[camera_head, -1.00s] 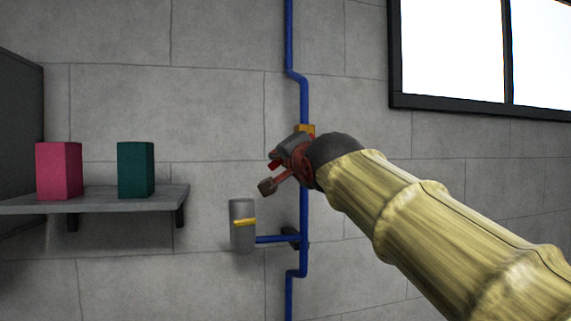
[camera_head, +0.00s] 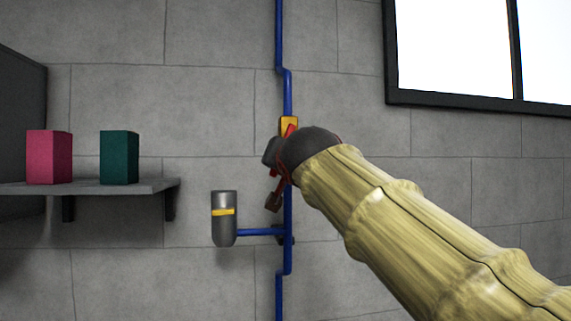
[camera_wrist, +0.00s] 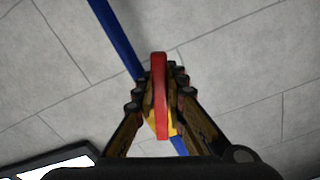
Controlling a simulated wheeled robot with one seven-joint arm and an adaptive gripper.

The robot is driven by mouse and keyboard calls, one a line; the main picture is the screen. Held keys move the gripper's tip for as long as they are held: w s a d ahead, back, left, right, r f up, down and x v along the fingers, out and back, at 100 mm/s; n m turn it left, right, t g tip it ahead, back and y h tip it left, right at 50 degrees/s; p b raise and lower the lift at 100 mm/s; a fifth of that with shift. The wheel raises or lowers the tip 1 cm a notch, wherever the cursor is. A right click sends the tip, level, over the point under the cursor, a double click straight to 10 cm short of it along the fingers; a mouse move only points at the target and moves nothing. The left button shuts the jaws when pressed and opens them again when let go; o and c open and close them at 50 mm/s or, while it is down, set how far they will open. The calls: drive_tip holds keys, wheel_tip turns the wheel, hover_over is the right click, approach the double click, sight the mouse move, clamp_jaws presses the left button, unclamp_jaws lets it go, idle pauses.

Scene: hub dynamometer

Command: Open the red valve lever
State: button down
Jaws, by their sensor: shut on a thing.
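The red valve lever (camera_head: 291,130) is at a yellow valve body (camera_head: 288,122) on the blue wall pipe. In the head view its upper end shows above my gripper (camera_head: 273,175), and my dark wrist hides much of the rest. In the wrist view the red lever (camera_wrist: 160,95) lies between the two fingers of my gripper (camera_wrist: 160,80), which are shut on it from both sides. The yellow valve body (camera_wrist: 160,124) shows partly behind it there. In the head view the lever appears close to the line of the pipe.
The blue pipe (camera_head: 288,92) runs up the grey block wall. A grey cylinder (camera_head: 223,226) with a yellow band joins it by a side branch. A shelf (camera_head: 150,187) holds a pink box (camera_head: 49,158) and a green box (camera_head: 119,158). A window (camera_head: 455,50) is at upper right.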

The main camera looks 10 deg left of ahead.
drive_tip(key=shift+f, duration=0.15)
drive_tip(key=c, duration=1.9)
unclamp_jaws()
drive_tip(key=shift+o, duration=0.5)
drive_tip(key=shift+d+r, duration=0.15)
drive_tip(key=shift+r, duration=0.1)
